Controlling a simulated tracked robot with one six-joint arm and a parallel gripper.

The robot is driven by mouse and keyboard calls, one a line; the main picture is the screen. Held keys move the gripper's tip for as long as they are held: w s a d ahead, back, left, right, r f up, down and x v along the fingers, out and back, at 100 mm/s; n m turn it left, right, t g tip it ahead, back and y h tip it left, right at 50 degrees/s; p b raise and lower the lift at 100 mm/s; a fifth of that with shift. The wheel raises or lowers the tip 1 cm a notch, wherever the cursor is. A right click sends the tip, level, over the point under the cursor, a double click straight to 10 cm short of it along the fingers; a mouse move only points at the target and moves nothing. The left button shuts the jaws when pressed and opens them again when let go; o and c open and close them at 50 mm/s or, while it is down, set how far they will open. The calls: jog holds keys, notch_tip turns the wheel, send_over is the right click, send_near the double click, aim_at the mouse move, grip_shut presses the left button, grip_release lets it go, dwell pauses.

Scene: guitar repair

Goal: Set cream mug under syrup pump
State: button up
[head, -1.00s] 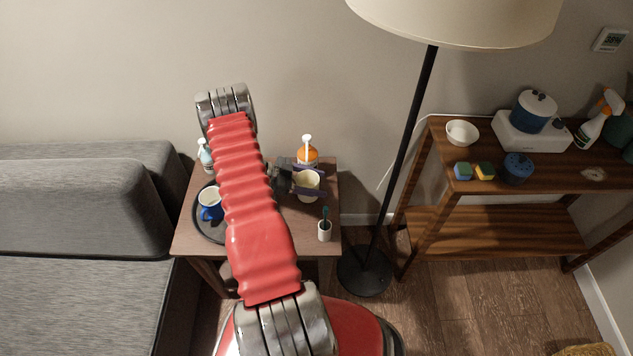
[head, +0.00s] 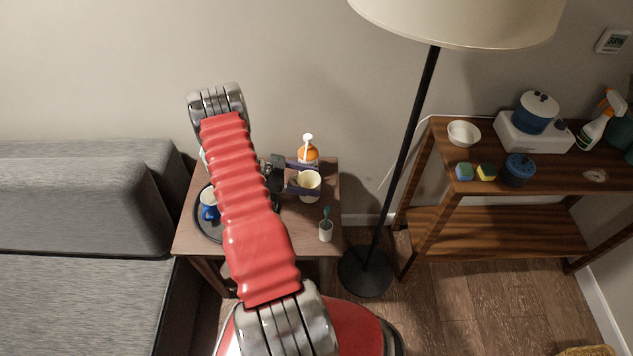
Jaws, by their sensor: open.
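The cream mug (head: 310,184) stands upright on the small wooden side table (head: 325,248), toward its right side. The syrup pump bottle (head: 308,152), orange with a white pump head, stands just behind the mug. In this view the mug sits directly in front of the bottle, and the bottle's lower part is hidden. My gripper (head: 303,178) is open at the mug's left side, its dark fingers reaching right toward the mug. I cannot tell whether a finger touches it.
A dark round tray (head: 207,228) with a blue mug (head: 210,212) is partly behind my red arm. A floor lamp (head: 402,160) rises right of the table. A grey sofa (head: 80,210) is left.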

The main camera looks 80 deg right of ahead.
jog(key=v, duration=0.9)
dwell(0.6)
